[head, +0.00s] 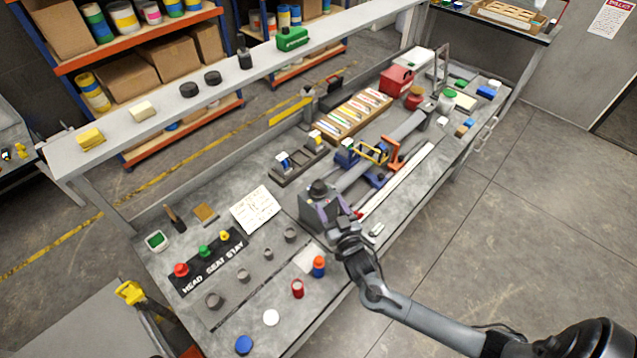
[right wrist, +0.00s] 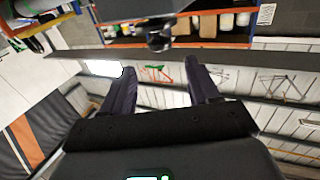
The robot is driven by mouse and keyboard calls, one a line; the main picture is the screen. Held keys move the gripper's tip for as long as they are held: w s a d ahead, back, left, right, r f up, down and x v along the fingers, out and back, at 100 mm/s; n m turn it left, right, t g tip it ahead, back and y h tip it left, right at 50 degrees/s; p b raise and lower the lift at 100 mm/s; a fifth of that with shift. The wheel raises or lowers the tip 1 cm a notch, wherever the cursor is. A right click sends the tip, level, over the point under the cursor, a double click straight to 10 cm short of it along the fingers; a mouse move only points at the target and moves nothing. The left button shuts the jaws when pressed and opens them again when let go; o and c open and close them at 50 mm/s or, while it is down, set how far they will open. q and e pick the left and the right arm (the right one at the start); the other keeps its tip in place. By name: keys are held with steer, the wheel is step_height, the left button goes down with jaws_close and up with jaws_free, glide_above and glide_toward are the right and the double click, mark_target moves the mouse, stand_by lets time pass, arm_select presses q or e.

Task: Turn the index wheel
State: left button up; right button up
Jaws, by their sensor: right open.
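A grey block (head: 312,214) with a dark round knob (head: 318,187) on top stands at the near end of a long grey bar on the workbench. It may carry the index wheel; I cannot make the wheel out clearly. My right gripper (head: 342,213) is at the block's near right side, its fingers apart. In the right wrist view the open fingers (right wrist: 160,70) have nothing between them. A dark overhanging part with a small round piece (right wrist: 160,40) shows beyond the fingertips; I cannot tell whether they touch. My left gripper is out of view.
On the bench (head: 225,290), a red bottle (head: 297,288) and an orange-capped blue bottle (head: 318,266) stand near the front edge. A label strip with coloured buttons (head: 204,252) lies left. An orange clamp (head: 392,152) and blue-yellow fixture lie behind. A raised shelf (head: 215,88) spans the back.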

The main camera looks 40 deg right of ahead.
mark_target(321, 188)
steer(key=x, duration=0.9)
steer(key=shift+w+d+p, duration=0.1)
steer(key=shift+w+p, duration=0.15)
steer(key=shift+p, duration=0.1)
steer(key=shift+c, duration=0.2)
steer(key=c, duration=0.9)
steer(key=shift+o, duration=0.2)
steer(key=shift+n+y, duration=0.3)
steer(key=shift+y, duration=0.1)
